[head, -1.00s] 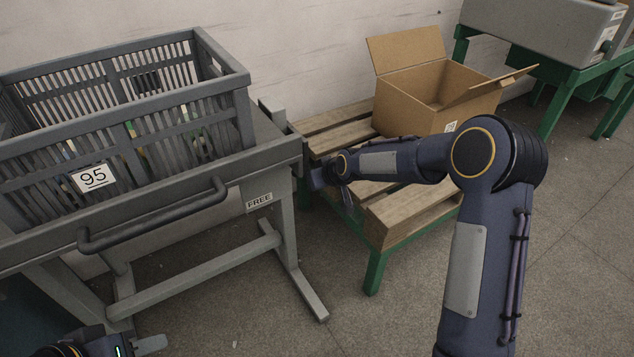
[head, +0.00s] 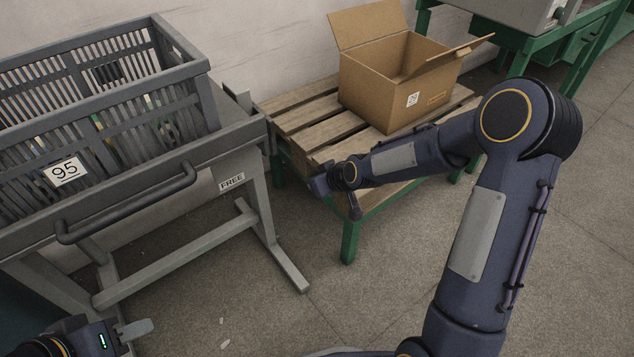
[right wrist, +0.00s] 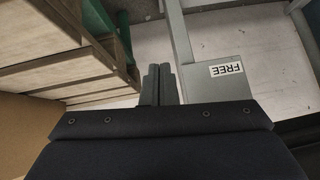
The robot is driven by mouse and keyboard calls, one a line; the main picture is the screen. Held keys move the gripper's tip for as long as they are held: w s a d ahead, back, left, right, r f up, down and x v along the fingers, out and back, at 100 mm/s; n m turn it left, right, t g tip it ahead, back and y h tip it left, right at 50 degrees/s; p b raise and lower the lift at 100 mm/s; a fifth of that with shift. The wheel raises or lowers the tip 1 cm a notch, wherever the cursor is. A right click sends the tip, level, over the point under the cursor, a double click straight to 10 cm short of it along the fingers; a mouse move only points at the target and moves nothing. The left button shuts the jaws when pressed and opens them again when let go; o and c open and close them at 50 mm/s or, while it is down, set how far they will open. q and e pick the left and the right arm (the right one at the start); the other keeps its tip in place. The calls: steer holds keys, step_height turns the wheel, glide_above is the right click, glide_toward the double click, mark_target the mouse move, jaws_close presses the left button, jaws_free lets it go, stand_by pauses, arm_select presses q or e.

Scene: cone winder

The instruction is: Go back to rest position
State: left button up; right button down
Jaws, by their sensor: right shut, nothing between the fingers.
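My right arm crosses the right side of the head view, its hand (head: 322,185) in front of the near left corner of the wooden pallet. In the right wrist view my right gripper (right wrist: 158,84) has its two fingers together with nothing between them. It points toward the floor and the grey stand and appears clear of both. My left gripper (head: 136,329) shows at the bottom left of the head view, below the grey stand. One grey fingertip shows, and its opening cannot be made out. No object shows in it.
A grey slatted crate (head: 66,172) marked 95 sits on a grey stand (head: 231,181) labelled FREE. An open cardboard box (head: 385,95) stands on a pallet (head: 300,118) on a green frame. A green table (head: 520,60) is behind.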

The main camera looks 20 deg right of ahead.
stand_by(0.5)
steer(key=s+d+r+m+g+h, duration=0.15)
steer(key=s+d+r, duration=0.25)
steer(key=s+r, duration=0.9)
steer(key=s+a+m+y, duration=0.1)
steer(key=s+m, duration=0.3)
steer(key=s, duration=1.4)
step_height(320, 180, up, 33)
steer(key=p, duration=3.2)
steer(key=shift+s+f, duration=0.15)
steer(key=shift+s, duration=0.1)
steer(key=shift+n+g, duration=0.25)
